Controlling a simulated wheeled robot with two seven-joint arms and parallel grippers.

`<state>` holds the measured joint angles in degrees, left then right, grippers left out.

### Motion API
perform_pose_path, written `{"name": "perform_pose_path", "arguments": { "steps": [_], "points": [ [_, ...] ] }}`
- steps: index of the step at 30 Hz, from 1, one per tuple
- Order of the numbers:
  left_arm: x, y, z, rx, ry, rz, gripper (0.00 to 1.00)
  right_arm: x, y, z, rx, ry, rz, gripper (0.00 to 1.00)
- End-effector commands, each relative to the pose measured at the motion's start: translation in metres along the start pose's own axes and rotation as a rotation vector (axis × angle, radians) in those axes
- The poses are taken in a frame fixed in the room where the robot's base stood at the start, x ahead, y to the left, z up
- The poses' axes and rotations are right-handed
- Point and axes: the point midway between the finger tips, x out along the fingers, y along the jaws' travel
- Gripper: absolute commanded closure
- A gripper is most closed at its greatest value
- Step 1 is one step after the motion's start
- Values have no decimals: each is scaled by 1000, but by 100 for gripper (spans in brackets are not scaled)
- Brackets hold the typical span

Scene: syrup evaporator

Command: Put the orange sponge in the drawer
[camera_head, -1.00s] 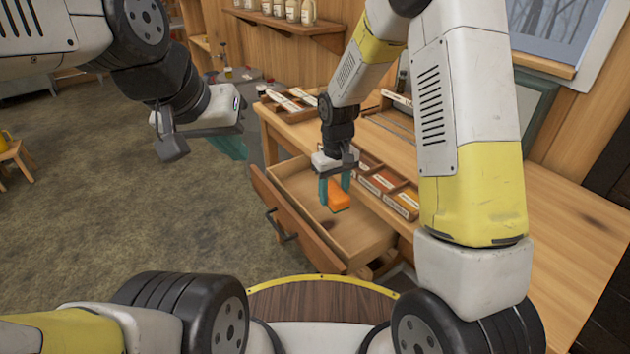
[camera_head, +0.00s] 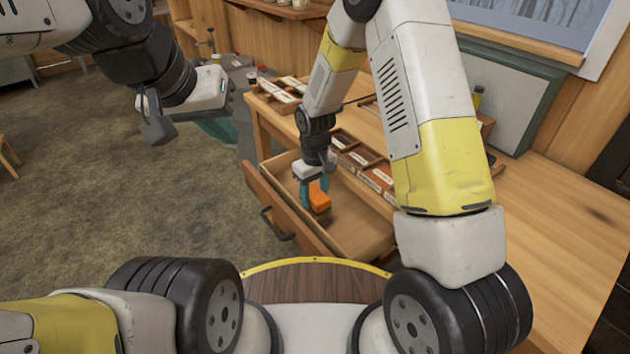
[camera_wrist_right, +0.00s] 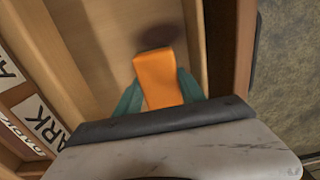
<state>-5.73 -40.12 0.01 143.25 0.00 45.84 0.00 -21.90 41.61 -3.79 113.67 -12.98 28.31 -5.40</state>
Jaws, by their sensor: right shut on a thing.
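The orange sponge (camera_head: 319,197) is held between the teal fingers of my right gripper (camera_head: 317,190). My right gripper is shut on it, and the sponge also shows between the fingers in the right wrist view (camera_wrist_right: 160,80). The open wooden drawer (camera_head: 360,236) lies under them, pulled out from the workbench. The sponge is over the drawer's inside; a dark round patch shows on the drawer bottom beyond it in the wrist view. I cannot tell if the sponge touches the bottom. My left gripper (camera_head: 218,130) hangs to the left over the floor; its fingers are partly hidden.
The drawer's front with a dark handle (camera_head: 276,224) faces the floor on the left. On the workbench (camera_head: 555,220) stand a divided box of labelled packets (camera_head: 360,160) and another tray (camera_head: 282,88) at the back. The bench's right side is clear.

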Motion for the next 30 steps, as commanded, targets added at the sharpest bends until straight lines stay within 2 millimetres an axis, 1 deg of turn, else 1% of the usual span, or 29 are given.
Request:
{"name": "perform_pose_path", "arguments": {
  "steps": [1,3,6,16,17,19,20,30],
  "points": [
    [0,0,0,0,0,0,100,8,0,1,0,-5,-1,100],
    [0,0,0,0,0,0,100,20,0,1,0,-4,-1,100],
    [0,0,0,0,0,0,100,28,0,1,1,-3,0,100],
    [0,0,0,0,0,0,100,31,0,1,1,-1,0,100],
    [0,0,0,0,0,0,100,30,0,0,1,-1,0,49],
    [0,0,0,0,0,0,100,30,0,0,1,-1,0,36],
    [0,0,0,0,0,0,100,30,0,0,1,-1,0,31],
    [0,0,0,0,0,0,100,28,0,0,0,0,0,31]
  ]
}}
